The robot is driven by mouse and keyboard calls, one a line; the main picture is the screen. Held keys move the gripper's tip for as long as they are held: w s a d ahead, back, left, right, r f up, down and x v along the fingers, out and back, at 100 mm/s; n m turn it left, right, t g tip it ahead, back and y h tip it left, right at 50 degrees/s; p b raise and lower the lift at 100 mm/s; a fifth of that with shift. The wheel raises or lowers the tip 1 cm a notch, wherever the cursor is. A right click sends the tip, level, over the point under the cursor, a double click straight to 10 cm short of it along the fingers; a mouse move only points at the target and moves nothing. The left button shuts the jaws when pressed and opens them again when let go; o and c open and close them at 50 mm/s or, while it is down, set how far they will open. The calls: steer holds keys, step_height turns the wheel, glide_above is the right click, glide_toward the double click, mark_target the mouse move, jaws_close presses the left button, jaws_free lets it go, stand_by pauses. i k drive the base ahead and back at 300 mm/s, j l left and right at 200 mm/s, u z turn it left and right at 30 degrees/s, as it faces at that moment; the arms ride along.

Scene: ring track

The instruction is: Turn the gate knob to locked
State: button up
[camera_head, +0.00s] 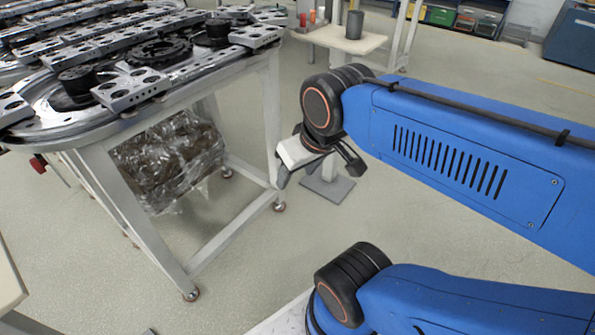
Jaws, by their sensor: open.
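A small red knob-like part (38,163) sticks out under the near left edge of the ring track (100,122). I cannot tell whether it is the gate knob, nor which way it is turned. No other gate knob can be made out. My gripper (320,174) hangs in the middle of the view, to the right of the track table and apart from it. Its jaws are open, with nothing seen between them. My blue arm comes in from the right and hides part of the floor behind it.
The track table stands on pale legs (238,240), with a plastic-wrapped bundle (168,160) beneath. A small side table (340,38) with a grey cylinder (354,24) stands behind. Coloured bins (440,15) line the back.

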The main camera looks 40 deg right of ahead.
mark_target(38, 165)
steer(key=j+u, duration=0.6)
steer(key=j+z, duration=0.1)
steer(key=j, duration=0.55)
steer(key=j+z, duration=0.1)
steer(key=j, duration=0.55)
steer(key=j+z, duration=0.1)
steer(key=j, duration=0.55)
steer(key=k+j+z, duration=0.1)
steer(key=j, duration=0.55)
steer(key=k+j+z, duration=0.1)
steer(key=j, duration=0.55)
steer(key=k+j+z, duration=0.1)
steer(key=j, duration=0.5)
steer(key=i+l, duration=0.1)
steer(key=l, duration=0.3)
steer(key=i+l, duration=0.1)
steer(key=l, duration=0.35)
steer(key=i+l, duration=0.1)
steer(key=l, duration=0.7)
steer(key=i+l, duration=0.15)
steer(key=l, duration=0.3)
